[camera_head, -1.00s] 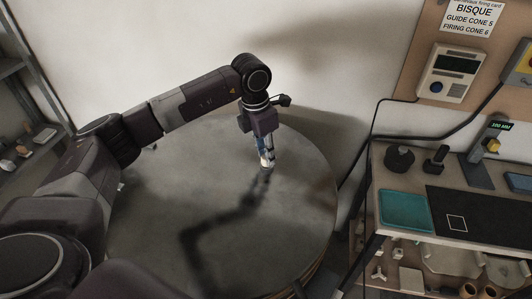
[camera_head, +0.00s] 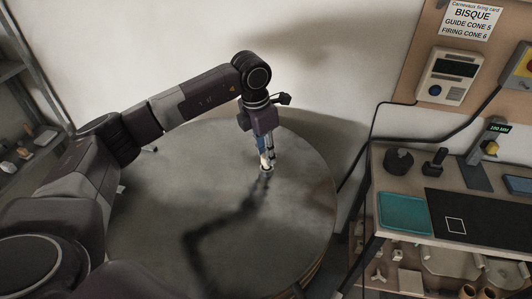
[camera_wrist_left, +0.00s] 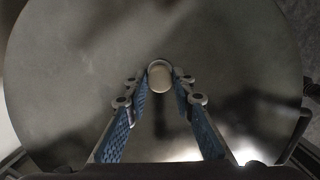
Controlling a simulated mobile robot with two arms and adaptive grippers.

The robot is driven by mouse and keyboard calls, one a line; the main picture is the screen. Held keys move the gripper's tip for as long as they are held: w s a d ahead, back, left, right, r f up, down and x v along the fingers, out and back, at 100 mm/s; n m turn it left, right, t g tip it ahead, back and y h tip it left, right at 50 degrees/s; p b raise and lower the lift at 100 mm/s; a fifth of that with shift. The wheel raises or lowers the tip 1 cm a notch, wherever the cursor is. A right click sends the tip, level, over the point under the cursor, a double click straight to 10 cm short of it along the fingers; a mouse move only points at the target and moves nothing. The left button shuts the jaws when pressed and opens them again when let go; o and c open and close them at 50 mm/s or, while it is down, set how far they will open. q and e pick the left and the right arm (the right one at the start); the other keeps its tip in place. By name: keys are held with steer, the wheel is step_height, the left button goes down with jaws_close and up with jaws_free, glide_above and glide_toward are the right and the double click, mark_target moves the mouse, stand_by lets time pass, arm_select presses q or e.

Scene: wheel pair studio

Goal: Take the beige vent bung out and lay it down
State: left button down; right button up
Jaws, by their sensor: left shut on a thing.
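The beige vent bung (camera_wrist_left: 159,78) is a small rounded plug near the middle of the round grey kiln lid (camera_head: 175,205). In the left wrist view it sits between the fingertips of my left gripper (camera_wrist_left: 162,84), with a pale rim at its far edge. My left gripper also shows in the head view (camera_head: 266,164), pointing down, its tips low over the lid. It is shut on the bung. The fingers mostly hide the bung in the head view, and I cannot tell whether it is clear of its hole. My right gripper is not in view.
A bench at the right holds a teal tray (camera_head: 404,212), a dark mat (camera_head: 480,222) and small dark tools. A wall controller (camera_head: 450,75) hangs above it. A shelf stands at the far left. The lid around my gripper is bare.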

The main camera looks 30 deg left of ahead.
arm_select(q)
steer(key=shift+r+p, duration=0.35)
steer(key=shift+r, duration=0.3)
steer(key=shift+r, duration=0.15)
steer(key=shift+r+p, duration=0.55)
steer(key=shift+r, duration=0.3)
